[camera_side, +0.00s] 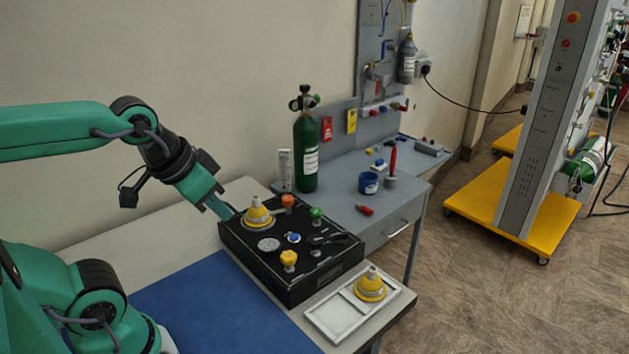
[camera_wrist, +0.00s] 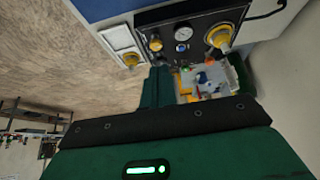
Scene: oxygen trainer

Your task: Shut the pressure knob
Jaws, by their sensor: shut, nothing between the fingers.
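The black control box (camera_side: 250,262) stands on the bench with several knobs on top; it also shows in the wrist view (camera_wrist: 195,22). A yellow knob (camera_side: 289,259) stands at its front, by a round gauge (camera_side: 268,244). An orange knob (camera_side: 288,201) and a green knob (camera_side: 316,214) stand near its back edge. I cannot read which is the pressure knob. A yellow cone (camera_side: 258,212) stands on the box's left corner. My gripper (camera_side: 228,211) is shut and empty, just left of this cone; whether it touches is unclear. In the wrist view the yellow knob (camera_wrist: 155,44) is clear of my gripper.
A white tray (camera_side: 335,313) with a second yellow cone (camera_side: 371,286) lies right of the box. A green cylinder (camera_side: 305,155) stands behind on the grey bench. A blue mat (camera_side: 220,310) lies in front, with free room.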

